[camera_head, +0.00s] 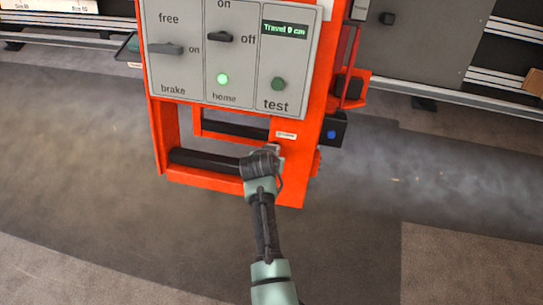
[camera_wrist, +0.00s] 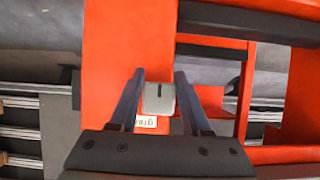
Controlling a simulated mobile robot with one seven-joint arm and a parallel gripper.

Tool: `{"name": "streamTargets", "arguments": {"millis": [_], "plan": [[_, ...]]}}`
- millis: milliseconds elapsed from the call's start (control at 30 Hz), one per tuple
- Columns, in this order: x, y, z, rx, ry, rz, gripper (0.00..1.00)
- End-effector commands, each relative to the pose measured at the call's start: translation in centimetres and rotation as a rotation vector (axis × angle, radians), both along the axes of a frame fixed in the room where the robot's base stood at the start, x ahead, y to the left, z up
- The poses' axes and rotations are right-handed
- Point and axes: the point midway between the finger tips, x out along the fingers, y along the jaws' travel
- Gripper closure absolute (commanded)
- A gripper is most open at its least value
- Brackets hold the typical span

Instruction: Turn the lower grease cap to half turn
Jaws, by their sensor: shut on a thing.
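The grease cap (camera_wrist: 159,99) is a small light grey block with a dark line on its face, on the orange frame in the wrist view. The line runs nearly straight up and down in that view. My gripper (camera_wrist: 160,76) has one finger on each side of the cap and is shut on it. In the head view my gripper (camera_head: 270,153) is at the lower part of the orange frame (camera_head: 290,175), and it mostly hides the cap. A white label (camera_wrist: 146,122), partly covered, sits beside the cap. No second grease cap can be made out.
A grey control panel (camera_head: 245,55) is above my gripper, with brake and on/off levers, a lit green home lamp (camera_head: 222,79), a test button (camera_head: 278,84) and a "Travel 0 cm" display (camera_head: 284,29). A black box (camera_head: 332,131) with a blue button juts out right. The floor in front is clear.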

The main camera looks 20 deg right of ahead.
Motion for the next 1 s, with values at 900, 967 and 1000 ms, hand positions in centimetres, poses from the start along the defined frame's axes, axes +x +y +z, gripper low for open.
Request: {"name": "streamTargets", "arguments": {"millis": [900, 967, 1000], "plan": [[-0.7, 0.6, 1.8, 0.0, -0.001, 0.001, 0.22], [-1.3, 0.9, 2.7, 0.0, -0.001, 0.001, 0.22], [-1.6, 1.1, 3.5, 0.001, -0.002, 0.0, 0.22]]}}
